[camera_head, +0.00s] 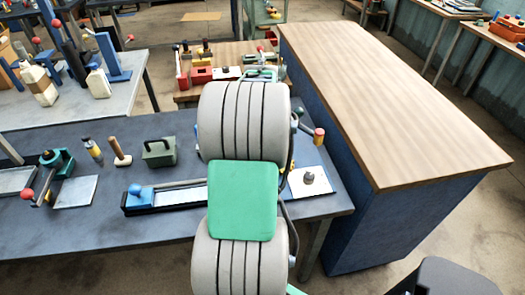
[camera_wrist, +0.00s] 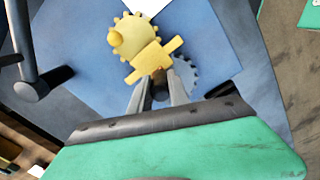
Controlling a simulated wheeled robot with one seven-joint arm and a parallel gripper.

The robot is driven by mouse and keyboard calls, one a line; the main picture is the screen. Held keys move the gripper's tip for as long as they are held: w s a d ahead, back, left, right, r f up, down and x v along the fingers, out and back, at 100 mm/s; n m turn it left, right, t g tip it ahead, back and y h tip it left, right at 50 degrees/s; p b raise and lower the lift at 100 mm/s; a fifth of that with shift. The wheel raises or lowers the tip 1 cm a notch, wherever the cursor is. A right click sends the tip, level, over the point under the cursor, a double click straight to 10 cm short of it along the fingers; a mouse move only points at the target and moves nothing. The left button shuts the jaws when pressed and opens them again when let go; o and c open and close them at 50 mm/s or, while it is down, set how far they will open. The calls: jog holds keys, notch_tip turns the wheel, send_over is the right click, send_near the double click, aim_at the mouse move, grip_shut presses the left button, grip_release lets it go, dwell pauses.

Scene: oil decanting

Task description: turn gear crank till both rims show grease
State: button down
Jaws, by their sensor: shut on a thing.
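In the wrist view, a yellow toothed gear (camera_wrist: 134,40) with a round knob lies over a blue plate (camera_wrist: 75,85). A yellow crank piece with a crossbar (camera_wrist: 152,60) overlaps its lower edge. A grey-blue gear (camera_wrist: 187,70) shows partly behind my right finger. My gripper (camera_wrist: 160,82) is closed around the lower part of the crank piece, with a dark round part between the fingers. I cannot make out grease on either rim. In the head view my arm hides the gripper and most of the gear set.
In the wrist view a dark bar with a round end (camera_wrist: 45,84) stands at left. In the head view, a white plate with a grey knob (camera_head: 309,180), a green box (camera_head: 159,153) and a blue-ended rail (camera_head: 140,197) lie on the dark bench (camera_head: 100,237). A bare wooden counter (camera_head: 390,95) stands right.

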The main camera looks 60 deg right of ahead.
jog(key=c, duration=1.2)
grip_release()
jog(key=shift+c, duration=0.2)
jog(key=shift+r, duration=0.15)
notch_tip(320, 180, up, 8)
jog(key=shift+f+b, duration=0.2)
jog(key=shift+b, duration=0.35)
